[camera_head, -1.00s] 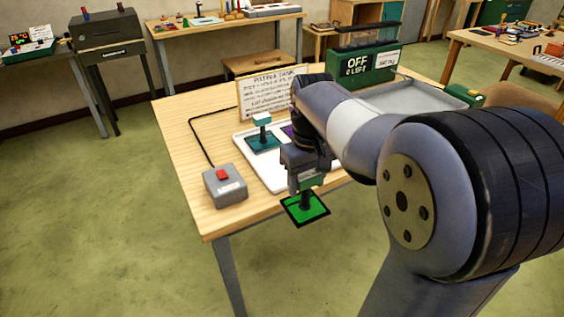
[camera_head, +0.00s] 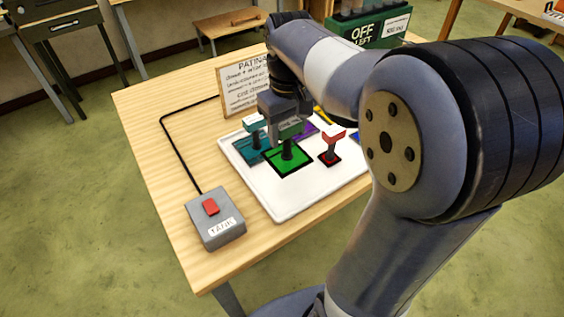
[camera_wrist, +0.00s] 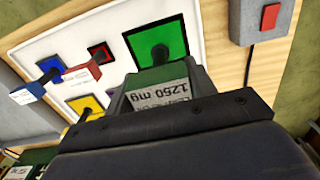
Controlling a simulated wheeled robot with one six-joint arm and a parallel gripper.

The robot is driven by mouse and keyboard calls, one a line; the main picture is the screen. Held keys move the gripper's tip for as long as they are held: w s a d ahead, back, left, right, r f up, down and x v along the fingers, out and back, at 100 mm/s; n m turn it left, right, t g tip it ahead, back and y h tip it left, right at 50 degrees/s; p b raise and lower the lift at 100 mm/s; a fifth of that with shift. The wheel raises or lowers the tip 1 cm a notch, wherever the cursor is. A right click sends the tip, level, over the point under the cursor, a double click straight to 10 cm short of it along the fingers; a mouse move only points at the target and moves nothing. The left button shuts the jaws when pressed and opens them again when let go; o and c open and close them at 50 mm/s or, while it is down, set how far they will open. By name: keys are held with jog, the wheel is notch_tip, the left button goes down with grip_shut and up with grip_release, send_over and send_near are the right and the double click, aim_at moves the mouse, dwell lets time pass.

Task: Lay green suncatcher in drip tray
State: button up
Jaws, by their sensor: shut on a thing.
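The green suncatcher (camera_head: 290,163), a flat green square with a black rim and dark stem, hangs level from my gripper (camera_head: 284,122). My gripper is shut on its handle. In the wrist view the green square (camera_wrist: 172,38) lies just beyond my gripper (camera_wrist: 165,92), with a "1250 mg" label on the held handle. The square appears over a white tray (camera_head: 292,205); its exact height above it is unclear. I cannot tell whether this white tray is the drip tray. A grey tray, visible earlier at the table's right, is hidden behind my arm.
The white tray holds a teal piece (camera_head: 243,147), a purple piece (camera_head: 308,131) and a red piece (camera_head: 333,142) with upright handles; yellow (camera_wrist: 88,106) shows too. The TANK switch box (camera_head: 215,218) stands left.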

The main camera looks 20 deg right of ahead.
aim_at(287, 157)
notch_tip(287, 157, down, 9)
jog(key=shift+s+f, duration=0.1)
dwell(0.3)
jog(key=shift+f, duration=0.1)
jog(key=o, duration=1.1)
notch_tip(287, 157, up, 12)
jog(key=shift+r, duration=0.15)
